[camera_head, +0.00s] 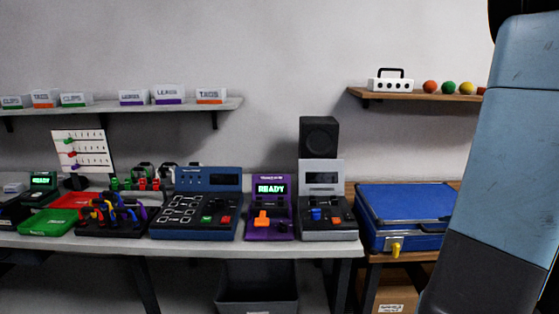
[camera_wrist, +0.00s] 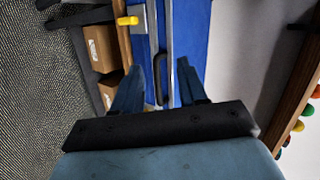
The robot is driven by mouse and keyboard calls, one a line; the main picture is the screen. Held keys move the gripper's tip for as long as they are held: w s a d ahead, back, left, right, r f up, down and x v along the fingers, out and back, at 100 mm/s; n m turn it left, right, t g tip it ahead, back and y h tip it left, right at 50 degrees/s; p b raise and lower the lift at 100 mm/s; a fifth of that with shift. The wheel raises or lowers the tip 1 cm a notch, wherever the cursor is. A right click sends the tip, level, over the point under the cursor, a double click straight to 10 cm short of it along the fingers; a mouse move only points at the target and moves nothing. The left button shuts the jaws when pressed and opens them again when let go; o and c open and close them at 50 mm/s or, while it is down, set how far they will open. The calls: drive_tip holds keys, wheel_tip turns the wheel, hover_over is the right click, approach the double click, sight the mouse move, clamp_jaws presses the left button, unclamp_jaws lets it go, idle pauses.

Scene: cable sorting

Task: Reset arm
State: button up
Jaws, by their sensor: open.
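My gripper (camera_wrist: 158,85) shows in the wrist view with its two blue fingers apart and nothing between them. It is above or in front of the blue case (camera_wrist: 195,40), whose dark handle (camera_wrist: 160,75) appears between the fingers; I cannot tell how far away it is. In the head view my blue and black arm fills the right side, and the gripper itself is out of that view. The blue case (camera_head: 405,205) sits shut on a wooden table, with a yellow latch (camera_head: 395,246) on its front.
The grey workbench (camera_head: 290,248) carries a purple device (camera_head: 268,210) reading READY, a blue panel (camera_head: 195,205), a grey device (camera_head: 325,205) and trays. A wooden shelf (camera_head: 430,96) with coloured balls is behind my arm. Cardboard boxes (camera_head: 398,290) lie under the table.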

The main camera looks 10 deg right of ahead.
drive_tip(key=a+r+n+g+y, duration=0.2)
drive_tip(key=a+r+n, duration=0.25)
drive_tip(key=a, duration=0.55)
drive_tip(key=a+r+n+g+y, duration=0.3)
drive_tip(key=a+r+n, duration=0.15)
drive_tip(key=a, duration=0.65)
drive_tip(key=s+a+r+n+h, duration=0.6)
drive_tip(key=s+a+r+n, duration=0.1)
drive_tip(key=s+a+n, duration=0.1)
drive_tip(key=shift+s+a+g, duration=0.3)
drive_tip(key=shift+s+a, duration=0.1)
drive_tip(key=shift+s, duration=0.5)
